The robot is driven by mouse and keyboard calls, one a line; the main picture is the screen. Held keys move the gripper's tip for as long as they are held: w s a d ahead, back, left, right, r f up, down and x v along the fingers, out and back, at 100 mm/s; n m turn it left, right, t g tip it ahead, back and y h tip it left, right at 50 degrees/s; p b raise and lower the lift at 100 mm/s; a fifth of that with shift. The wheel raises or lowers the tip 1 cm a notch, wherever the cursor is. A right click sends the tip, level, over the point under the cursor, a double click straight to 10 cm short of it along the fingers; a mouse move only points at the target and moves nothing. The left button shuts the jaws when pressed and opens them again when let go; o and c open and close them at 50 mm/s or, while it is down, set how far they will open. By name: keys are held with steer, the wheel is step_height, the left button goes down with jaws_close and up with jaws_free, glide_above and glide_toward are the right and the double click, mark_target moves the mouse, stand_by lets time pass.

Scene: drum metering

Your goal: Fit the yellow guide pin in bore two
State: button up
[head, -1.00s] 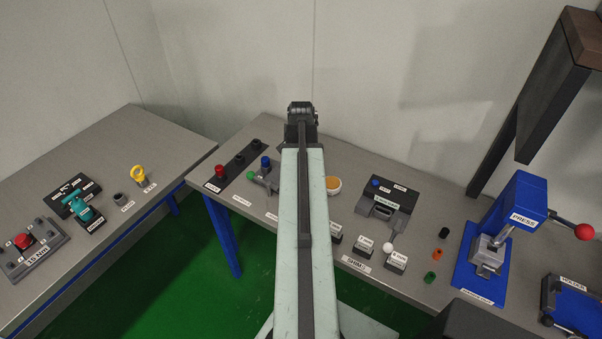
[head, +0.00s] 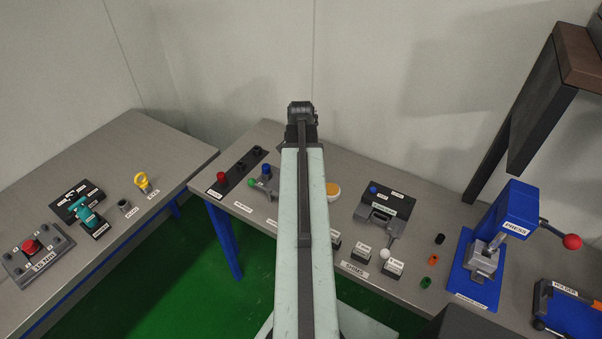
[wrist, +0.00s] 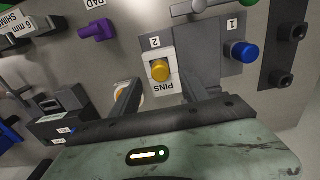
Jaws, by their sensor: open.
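The yellow guide pin (wrist: 160,70) shows in the wrist view, seen end-on within a white surround. A label reading 2 is above it and a PINS label below it. I cannot tell how deep it sits, or whether it is in a bore. A blue pin (wrist: 245,51) stands by the label 1 on the grey fixture; it also shows in the head view (head: 266,169). My gripper (wrist: 162,84) is open, with one finger on each side of the yellow pin in the picture, and nothing is visibly held. In the head view, my arm hides the yellow pin.
A green knob (head: 252,183) is beside the blue pin. A dark strip with a red knob (head: 221,177) lies to its left. A blue press (head: 509,222) stands at the right. A purple piece (wrist: 97,30) is upper left in the wrist view.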

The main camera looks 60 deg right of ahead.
step_height(320, 180, up, 4)
steer(key=shift+p, duration=1.25)
steer(key=shift+f, duration=0.15)
